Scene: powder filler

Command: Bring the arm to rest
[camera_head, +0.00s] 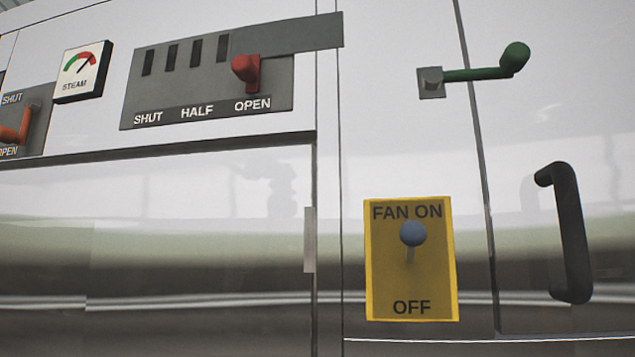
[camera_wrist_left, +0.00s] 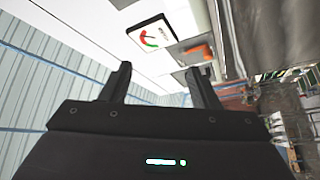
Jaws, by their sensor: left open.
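My left gripper (camera_wrist_left: 160,84) shows in the left wrist view. Its two black fingers are wide apart with nothing between them. Beyond the fingertips are the white panel, the steam gauge (camera_wrist_left: 151,34) and an orange lever (camera_wrist_left: 196,54), all seen rotated. The fingers appear apart from these, though one fingertip overlaps the lever's area in the picture. No gripper or arm shows in the head view. My right gripper is in neither view.
In the head view, a red slider (camera_head: 246,70) stands at OPEN. A blue-knobbed switch (camera_head: 412,234) sits on a yellow FAN plate (camera_head: 384,285), knob towards ON. A green latch (camera_head: 490,72) and black door handle (camera_head: 569,232) project at the right. The steam gauge (camera_head: 82,72) is upper left.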

